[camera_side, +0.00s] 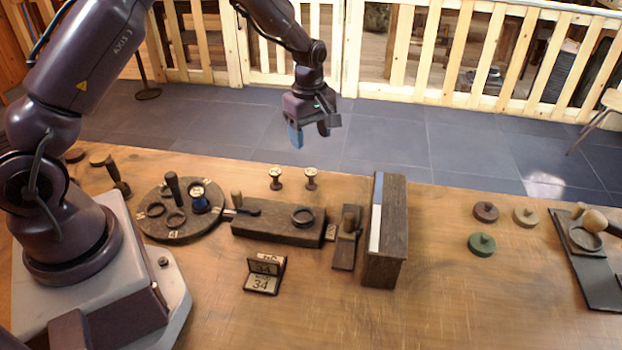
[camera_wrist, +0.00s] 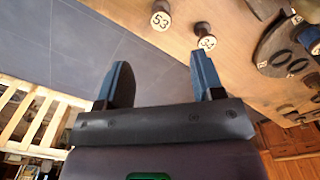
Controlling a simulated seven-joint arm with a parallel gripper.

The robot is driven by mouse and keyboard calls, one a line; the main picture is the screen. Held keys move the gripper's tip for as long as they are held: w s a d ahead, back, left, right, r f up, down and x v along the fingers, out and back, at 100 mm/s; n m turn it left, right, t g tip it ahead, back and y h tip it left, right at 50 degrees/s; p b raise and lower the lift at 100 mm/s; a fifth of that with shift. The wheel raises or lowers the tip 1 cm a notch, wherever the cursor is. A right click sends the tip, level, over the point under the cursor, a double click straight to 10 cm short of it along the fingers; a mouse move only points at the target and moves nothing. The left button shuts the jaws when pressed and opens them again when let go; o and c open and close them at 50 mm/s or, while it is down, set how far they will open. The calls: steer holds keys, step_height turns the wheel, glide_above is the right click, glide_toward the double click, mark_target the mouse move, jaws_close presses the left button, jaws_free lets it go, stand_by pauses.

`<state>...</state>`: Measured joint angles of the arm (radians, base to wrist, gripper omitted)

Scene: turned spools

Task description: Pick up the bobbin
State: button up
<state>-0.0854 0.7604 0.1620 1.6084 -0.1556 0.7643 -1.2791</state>
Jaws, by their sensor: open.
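Two small dark spools with pale, numbered tops stand upright side by side near the table's far edge, a left one (camera_side: 275,178) and a right one (camera_side: 311,178). In the wrist view one top reads 53 (camera_wrist: 160,20); the other, nearer the round board, seems to read 34 (camera_wrist: 207,42), partly unclear. The task does not say which is the bobbin. A small stand with a card (camera_side: 265,273) shows 34. My gripper (camera_side: 309,133) hangs above and beyond the spools, open and empty. Its blue-lined fingers (camera_wrist: 160,75) show apart in the wrist view.
A round dark board (camera_side: 153,226) with rings and pegs lies left. A dark block (camera_side: 275,229) with a ring stands before the spools. A tall dark box (camera_side: 392,232) stands right. Several round knobbed pieces, including a green one (camera_side: 481,245), lie farther right. The table front is clear.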

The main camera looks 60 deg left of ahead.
mark_target(311, 171)
step_height(311, 171, down, 7)
steer(key=shift+r, duration=0.2)
steer(key=shift+d+f, duration=0.15)
steer(key=shift+f, duration=2.8)
steer(key=c, duration=1)
steer(key=shift+r, duration=0.1)
